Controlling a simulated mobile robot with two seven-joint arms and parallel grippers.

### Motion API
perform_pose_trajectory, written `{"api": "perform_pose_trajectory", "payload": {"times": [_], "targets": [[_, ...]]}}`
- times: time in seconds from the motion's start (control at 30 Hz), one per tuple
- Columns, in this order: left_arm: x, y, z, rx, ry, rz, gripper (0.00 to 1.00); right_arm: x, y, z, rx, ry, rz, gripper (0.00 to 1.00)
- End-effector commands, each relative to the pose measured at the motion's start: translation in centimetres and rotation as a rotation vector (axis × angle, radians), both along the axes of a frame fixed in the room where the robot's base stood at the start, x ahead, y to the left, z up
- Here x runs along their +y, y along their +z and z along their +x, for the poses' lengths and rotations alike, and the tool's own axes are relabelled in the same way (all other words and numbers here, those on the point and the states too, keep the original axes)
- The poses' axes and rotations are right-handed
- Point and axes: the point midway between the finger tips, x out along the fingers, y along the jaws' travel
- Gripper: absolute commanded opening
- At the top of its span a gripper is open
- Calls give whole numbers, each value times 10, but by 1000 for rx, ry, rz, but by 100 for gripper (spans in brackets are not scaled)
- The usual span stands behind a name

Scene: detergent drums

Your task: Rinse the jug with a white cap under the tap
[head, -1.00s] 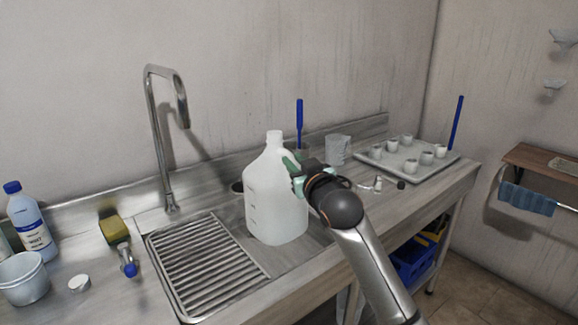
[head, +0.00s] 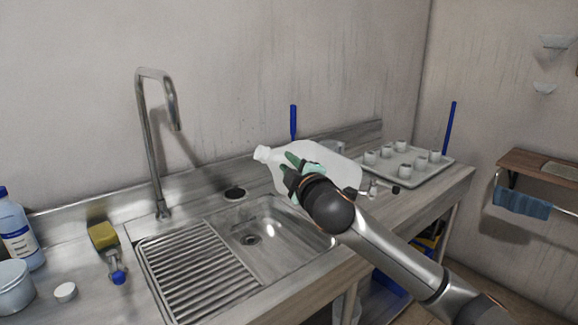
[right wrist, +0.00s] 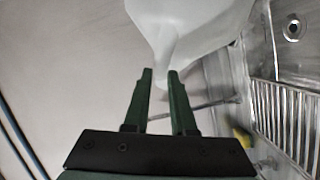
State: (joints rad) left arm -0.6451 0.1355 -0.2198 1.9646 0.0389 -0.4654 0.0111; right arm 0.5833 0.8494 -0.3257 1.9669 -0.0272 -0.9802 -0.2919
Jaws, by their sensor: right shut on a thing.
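The translucent white jug (head: 335,169) is tipped onto its side above the right part of the sink, with its white mouth end (head: 262,153) to the left. I cannot tell whether that end is a cap or a bare neck. My right gripper (head: 290,165) is shut on the jug near its handle side. In the right wrist view the jug (right wrist: 190,25) lies beyond the two green fingers (right wrist: 160,75). The tap (head: 151,140) stands behind the sink, its spout hooking down left of the jug; no water shows. The sink basin (head: 265,238) is empty. My left gripper is out of view.
A loose white cap (head: 65,292), a white tub (head: 14,285), a yellow sponge (head: 103,236) and a labelled bottle (head: 14,230) stand on the left. A tray (head: 430,173) with several small cups is on the right. The ribbed drainboard (head: 195,270) is clear.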

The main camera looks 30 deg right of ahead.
Motion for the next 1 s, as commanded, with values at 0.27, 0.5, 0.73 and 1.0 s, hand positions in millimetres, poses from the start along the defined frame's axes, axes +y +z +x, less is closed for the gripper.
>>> {"api": "perform_pose_trajectory", "payload": {"times": [0.27,0.5,0.73,1.0], "targets": [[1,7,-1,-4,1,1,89,0,4,0,38,0,-189,0],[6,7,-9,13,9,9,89,0,4,0,58,0,-269,0],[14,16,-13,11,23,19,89,0,5,0,87,0,-399,0],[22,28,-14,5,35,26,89,0,4,0,124,0,-562,0]]}}
